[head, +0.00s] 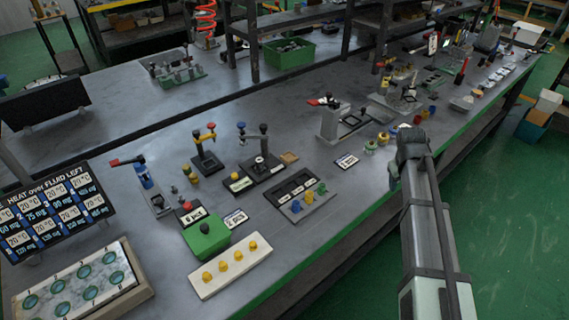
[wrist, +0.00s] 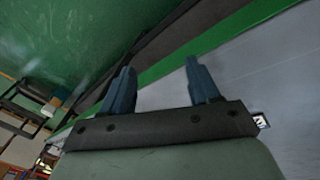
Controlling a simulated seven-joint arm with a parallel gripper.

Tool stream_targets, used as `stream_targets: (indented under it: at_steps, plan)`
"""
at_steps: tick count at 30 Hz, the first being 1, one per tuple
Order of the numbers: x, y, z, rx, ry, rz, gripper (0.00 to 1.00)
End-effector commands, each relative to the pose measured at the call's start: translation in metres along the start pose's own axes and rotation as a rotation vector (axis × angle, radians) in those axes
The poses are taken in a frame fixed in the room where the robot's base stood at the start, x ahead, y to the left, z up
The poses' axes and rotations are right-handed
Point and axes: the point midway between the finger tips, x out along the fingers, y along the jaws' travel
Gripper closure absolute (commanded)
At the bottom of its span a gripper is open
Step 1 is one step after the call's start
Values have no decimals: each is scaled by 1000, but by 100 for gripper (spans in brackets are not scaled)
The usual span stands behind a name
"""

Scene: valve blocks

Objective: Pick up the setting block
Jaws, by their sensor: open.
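My gripper (wrist: 159,66) is open and empty in the wrist view, with its two dark blue fingers apart over the bench's green edge. In the head view the end of my arm (head: 410,145) is over the bench's right front edge, and the fingers are hard to make out. I cannot tell for sure which thing is the setting block. Candidates are a green block (head: 207,237) with a small knob, near the front left, and a dark tray (head: 299,194) with slots and coloured pegs, right of it. My gripper is apart from both, well to their right.
A cream strip (head: 230,265) with several yellow knobs lies at the front. Upright fixtures with red, yellow and blue handles (head: 205,150) stand mid-bench. A grey stand (head: 331,122) and small yellow-green parts (head: 370,147) are near my arm. A screen (head: 45,215) stands left.

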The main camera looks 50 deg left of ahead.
Motion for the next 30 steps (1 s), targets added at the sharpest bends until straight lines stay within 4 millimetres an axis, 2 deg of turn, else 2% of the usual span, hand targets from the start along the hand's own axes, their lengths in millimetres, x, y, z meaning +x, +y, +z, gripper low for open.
stream_targets:
  at_steps: [1, 3, 5, 9, 15, 21, 25, 30]
  plan:
    - [-22, -18, -23, -29, 32, -5, 39]
    - [-43, -46, -42, -58, 64, -22, 39]
    - [-58, -73, -56, -79, 90, -44, 39]
    - [-93, -139, -84, -130, 145, -102, 39]
    - [-148, -237, -110, -202, 215, -193, 39]
    - [-198, -321, -120, -267, 267, -276, 39]
    - [-218, -356, -120, -292, 285, -312, 39]
    - [-228, -375, -120, -306, 294, -333, 39]
